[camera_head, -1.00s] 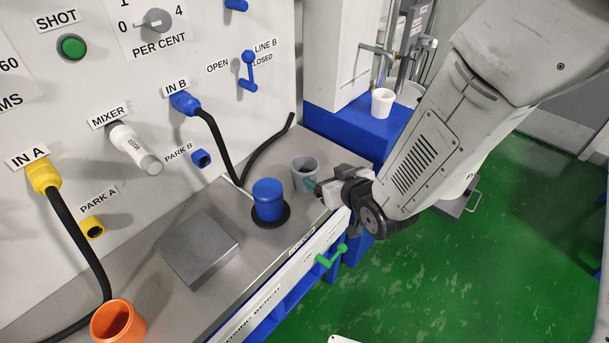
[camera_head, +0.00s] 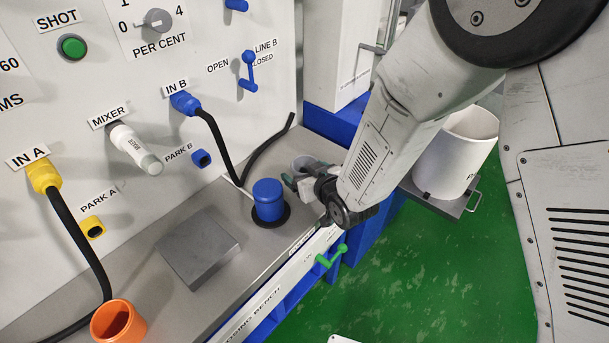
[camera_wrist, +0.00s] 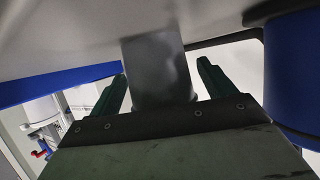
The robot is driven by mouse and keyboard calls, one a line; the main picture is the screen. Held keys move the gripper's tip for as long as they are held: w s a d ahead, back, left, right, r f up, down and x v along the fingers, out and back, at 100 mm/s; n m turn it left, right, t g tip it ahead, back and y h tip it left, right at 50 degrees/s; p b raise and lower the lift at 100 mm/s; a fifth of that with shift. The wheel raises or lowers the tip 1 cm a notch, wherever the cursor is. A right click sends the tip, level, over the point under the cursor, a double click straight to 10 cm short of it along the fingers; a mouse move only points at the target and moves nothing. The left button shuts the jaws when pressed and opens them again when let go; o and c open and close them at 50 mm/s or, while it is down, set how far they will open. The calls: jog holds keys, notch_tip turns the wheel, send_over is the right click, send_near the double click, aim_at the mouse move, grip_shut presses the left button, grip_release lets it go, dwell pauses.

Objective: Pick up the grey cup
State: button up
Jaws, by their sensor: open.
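The grey cup (camera_head: 302,163) stands upright on the bench, behind and right of the blue capped cylinder. My gripper (camera_head: 303,178) is in front of it and hides its lower part. In the wrist view the grey cup (camera_wrist: 155,70) shows between the two green fingers of my open gripper (camera_wrist: 162,80), one on each side. Gaps show beside the cup, nearer the right finger; whether a finger touches it I cannot tell.
The blue cylinder (camera_head: 268,198) stands close to the left of my gripper and fills the right side of the wrist view (camera_wrist: 292,75). A grey block (camera_head: 199,249) and an orange cup (camera_head: 117,322) are farther left. A green handle (camera_head: 333,256) sits on the bench front.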

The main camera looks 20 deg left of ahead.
jog(key=c, duration=1.1)
jog(key=shift+r, duration=0.1)
